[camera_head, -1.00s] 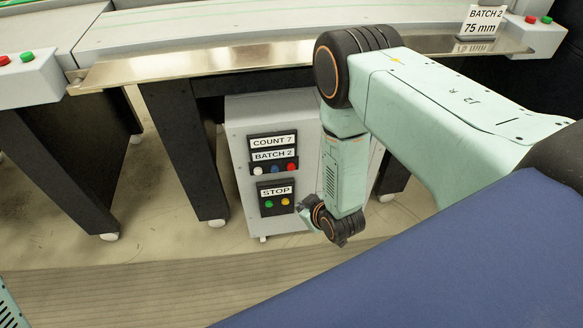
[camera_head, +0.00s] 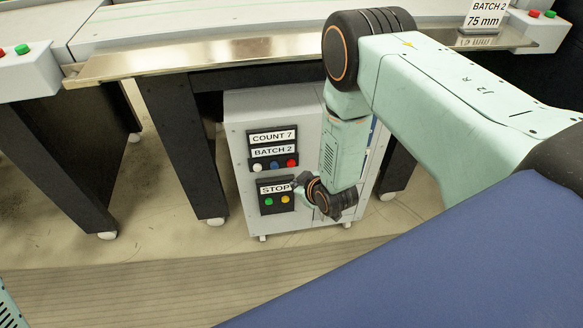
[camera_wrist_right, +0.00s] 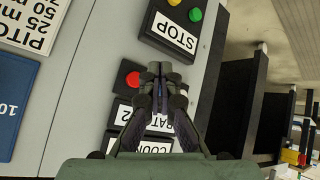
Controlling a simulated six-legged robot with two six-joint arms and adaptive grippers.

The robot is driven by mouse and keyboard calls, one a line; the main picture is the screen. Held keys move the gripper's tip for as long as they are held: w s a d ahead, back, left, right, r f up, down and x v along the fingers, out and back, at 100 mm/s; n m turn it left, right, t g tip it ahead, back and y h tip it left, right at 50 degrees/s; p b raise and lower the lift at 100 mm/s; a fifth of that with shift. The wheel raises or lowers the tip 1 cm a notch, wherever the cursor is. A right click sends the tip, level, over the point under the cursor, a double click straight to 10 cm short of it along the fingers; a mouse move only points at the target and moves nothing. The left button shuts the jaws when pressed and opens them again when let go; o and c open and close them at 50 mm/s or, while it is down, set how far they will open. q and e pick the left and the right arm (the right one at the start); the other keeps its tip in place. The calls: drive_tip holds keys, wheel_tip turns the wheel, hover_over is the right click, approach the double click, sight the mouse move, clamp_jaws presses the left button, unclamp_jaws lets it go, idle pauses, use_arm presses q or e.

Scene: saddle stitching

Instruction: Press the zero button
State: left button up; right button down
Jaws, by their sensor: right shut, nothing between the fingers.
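The grey control cabinet (camera_head: 236,205) stands under the machine bed. Its upper panel (camera_head: 272,150) reads COUNT 7 and BATCH 2, above a white button (camera_head: 257,167), a blue button (camera_head: 274,165) and a red button (camera_head: 291,163). No button visibly reads zero. The lower panel carries the STOP label (camera_head: 274,189), a green button (camera_head: 269,202) and a yellow button (camera_head: 285,199). My right gripper (camera_head: 298,182) is shut and empty in front of the cabinet. In the right wrist view, its closed fingertips (camera_wrist_right: 160,72) appear beside the red button (camera_wrist_right: 132,79); contact cannot be told. My left gripper is out of view.
The metal-edged machine bed (camera_head: 300,52) overhangs the cabinet, with dark legs (camera_head: 185,150) on either side. Bare floor (camera_head: 130,225) lies left of the cabinet.

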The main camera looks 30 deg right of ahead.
sight(291, 164)
drive_tip(key=shift+w+d+b, duration=0.3)
drive_tip(key=shift+w+b, duration=0.05)
drive_tip(key=shift+w, duration=0.6)
drive_tip(key=shift+w+d+b, duration=0.3)
drive_tip(key=shift+w+b, duration=0.05)
drive_tip(key=shift+w, duration=0.6)
drive_tip(key=shift+w+d, duration=0.1)
drive_tip(key=shift+w, duration=0.3)
drive_tip(key=shift+w+d+b, duration=0.15)
drive_tip(key=shift+w+b, duration=0.3)
drive_tip(key=shift+w, duration=0.1)
idle(0.7)
idle(0.4)
drive_tip(key=shift+s+a+p, duration=0.3)
drive_tip(key=shift+s+p, duration=0.3)
drive_tip(key=shift+s, duration=0.35)
